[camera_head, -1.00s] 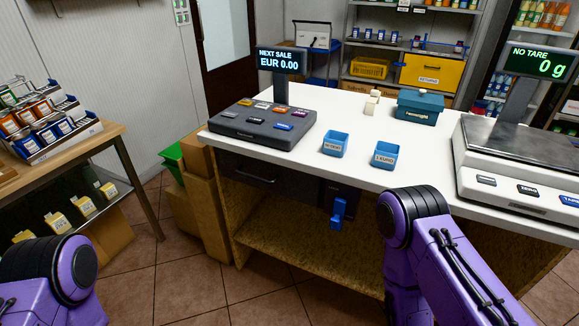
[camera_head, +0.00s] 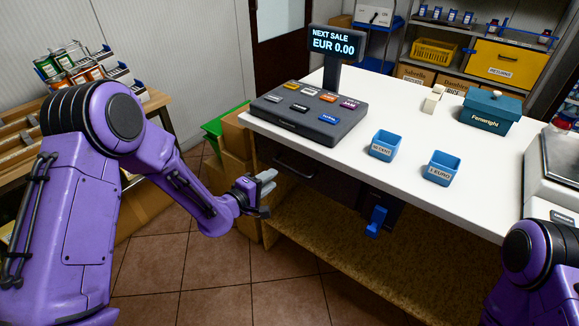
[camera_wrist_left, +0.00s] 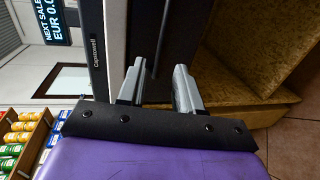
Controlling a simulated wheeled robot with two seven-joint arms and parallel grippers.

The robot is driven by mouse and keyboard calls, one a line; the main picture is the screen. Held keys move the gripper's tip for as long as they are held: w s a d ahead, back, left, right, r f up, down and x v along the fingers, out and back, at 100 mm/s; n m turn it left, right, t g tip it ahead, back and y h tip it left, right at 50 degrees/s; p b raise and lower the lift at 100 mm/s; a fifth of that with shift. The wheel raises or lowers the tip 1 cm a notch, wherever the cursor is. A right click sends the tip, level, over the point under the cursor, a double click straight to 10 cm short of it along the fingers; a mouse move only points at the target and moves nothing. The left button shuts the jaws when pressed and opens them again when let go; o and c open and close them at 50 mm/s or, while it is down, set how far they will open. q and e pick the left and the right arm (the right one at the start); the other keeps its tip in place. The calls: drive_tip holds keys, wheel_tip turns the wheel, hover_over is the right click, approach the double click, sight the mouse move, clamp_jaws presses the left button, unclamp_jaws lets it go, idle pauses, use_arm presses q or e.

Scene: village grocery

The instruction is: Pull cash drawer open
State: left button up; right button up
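The cash drawer (camera_head: 287,150) is a dark front under the left end of the white counter; it looks shut. In the left wrist view the drawer front (camera_wrist_left: 186,28) carries a thin dark bar handle (camera_wrist_left: 163,35). My left gripper (camera_head: 268,184) is in front of the drawer, near its left end. In the left wrist view the grey fingers of my left gripper (camera_wrist_left: 157,72) are apart, and the handle appears between them. I cannot tell whether they touch it. My right gripper is out of view; only part of that arm shows at the lower right.
The counter (camera_head: 400,185) holds a keypad register (camera_head: 310,112), two blue coin cups (camera_head: 384,145) (camera_head: 441,168) and a teal box (camera_head: 490,111). A blue fitting (camera_head: 376,221) hangs below the counter edge. Cardboard boxes (camera_head: 236,135) stand left of the counter. Floor in front is clear.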

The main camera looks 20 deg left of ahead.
sight(288, 169)
use_arm(q)
drive_tip(key=x, duration=1)
drive_tip(key=shift+f+p, duration=0.1)
drive_tip(key=shift+p, duration=0.25)
clamp_jaws()
